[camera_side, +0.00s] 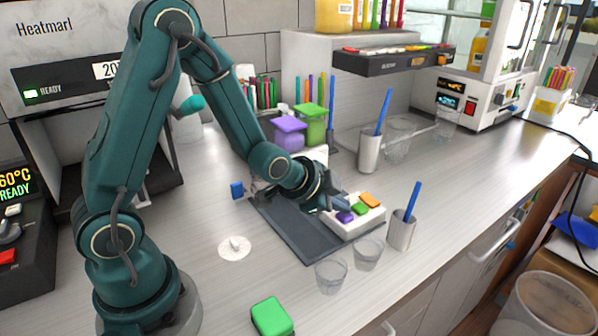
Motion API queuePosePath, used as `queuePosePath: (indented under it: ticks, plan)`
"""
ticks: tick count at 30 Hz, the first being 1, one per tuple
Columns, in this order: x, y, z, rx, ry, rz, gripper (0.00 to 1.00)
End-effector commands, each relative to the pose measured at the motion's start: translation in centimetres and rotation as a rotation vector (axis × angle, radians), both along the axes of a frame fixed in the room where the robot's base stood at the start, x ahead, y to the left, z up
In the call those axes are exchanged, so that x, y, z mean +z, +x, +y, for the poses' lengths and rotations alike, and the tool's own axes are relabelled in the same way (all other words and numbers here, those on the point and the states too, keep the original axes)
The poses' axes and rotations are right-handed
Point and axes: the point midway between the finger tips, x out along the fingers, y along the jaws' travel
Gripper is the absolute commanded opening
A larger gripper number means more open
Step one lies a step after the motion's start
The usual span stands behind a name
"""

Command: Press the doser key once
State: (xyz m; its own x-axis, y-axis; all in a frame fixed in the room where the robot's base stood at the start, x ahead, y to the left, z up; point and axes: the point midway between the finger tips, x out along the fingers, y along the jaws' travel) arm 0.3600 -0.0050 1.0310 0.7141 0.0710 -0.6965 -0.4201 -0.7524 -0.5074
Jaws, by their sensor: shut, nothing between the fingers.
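A low white key block (372,222) stands on a dark grey mat (285,228) in the middle of the counter. Its top carries a purple key (345,217), a green key (360,208) and an orange key (370,199). No readable label shows which is the doser key. My gripper (338,205) is shut and empty, low at the left end of the block, close to the purple key. I cannot tell whether its tips touch the block or a key. My wrist hides part of the mat and of the white stand behind.
Two clear cups (368,254) and a metal cup with a blue stick (401,232) stand in front of the block. Purple (289,134) and green tubs stand behind. A white disc (235,248) and a green block (272,317) lie on the counter. The right counter is mostly free.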

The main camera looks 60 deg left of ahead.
Motion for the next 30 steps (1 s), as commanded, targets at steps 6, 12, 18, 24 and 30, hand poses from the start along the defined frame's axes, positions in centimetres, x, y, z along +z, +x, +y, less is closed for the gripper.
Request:
queuePosePath:
  ticks: [6, 12, 18, 24, 30]
  plan:
    - [-0.3, 0.0, 0.0, 0.000, 0.000, 0.001, 0.00]
    - [-0.4, 0.0, 0.0, 0.000, 0.000, 0.001, 0.00]
    - [-0.2, 0.0, 0.0, 0.000, 0.000, 0.001, 0.00]
    - [0.7, 0.0, 0.0, 0.000, 0.000, -0.001, 0.00]
    - [1.4, 0.0, 0.0, 0.000, 0.000, 0.000, 0.00]
